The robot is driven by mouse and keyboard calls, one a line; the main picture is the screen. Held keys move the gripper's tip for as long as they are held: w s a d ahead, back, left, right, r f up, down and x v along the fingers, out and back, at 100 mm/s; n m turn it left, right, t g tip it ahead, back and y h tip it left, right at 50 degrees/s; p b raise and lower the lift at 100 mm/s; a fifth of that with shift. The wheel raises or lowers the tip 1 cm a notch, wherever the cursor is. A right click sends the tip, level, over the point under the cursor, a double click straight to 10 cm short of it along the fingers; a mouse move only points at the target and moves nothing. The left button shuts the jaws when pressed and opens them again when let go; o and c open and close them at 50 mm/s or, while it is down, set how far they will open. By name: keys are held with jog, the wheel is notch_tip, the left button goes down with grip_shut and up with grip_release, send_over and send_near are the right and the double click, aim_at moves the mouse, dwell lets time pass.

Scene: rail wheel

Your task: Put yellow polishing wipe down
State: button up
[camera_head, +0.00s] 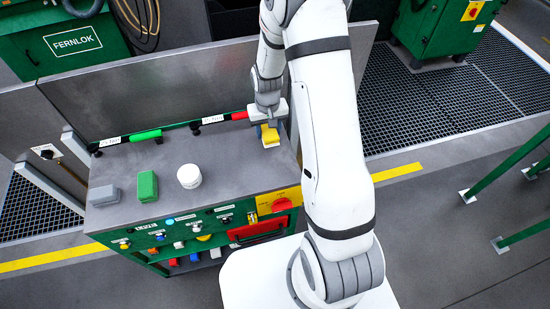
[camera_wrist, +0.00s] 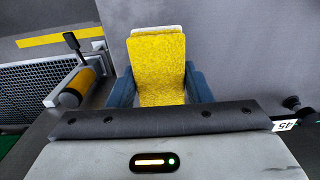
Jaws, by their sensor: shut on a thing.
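The yellow polishing wipe (camera_head: 270,135) is at the far right end of the workbench top, below my gripper (camera_head: 268,125). In the wrist view the yellow wipe (camera_wrist: 158,68) is a rough-surfaced block between the two blue fingers of my gripper (camera_wrist: 160,88), which are shut on its sides. A white edge shows at its far end. I cannot tell whether the wipe touches the bench top.
The grey workbench top (camera_head: 225,165) also holds a grey block (camera_head: 104,195), a green block (camera_head: 147,186) and a white round tub (camera_head: 189,176) to the left. A metal back panel (camera_head: 170,90) stands behind, with green (camera_head: 145,136) and red (camera_head: 240,115) grips before it.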

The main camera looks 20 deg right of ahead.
notch_tip(320, 180, up, 7)
jog(key=b, duration=0.5)
send_over(274, 160)
notch_tip(274, 160, down, 10)
jog(key=shift+s+r, duration=0.1)
jog(key=shift+f, duration=0.3)
jog(key=o, duration=0.9)
jog(key=shift+r, duration=0.1)
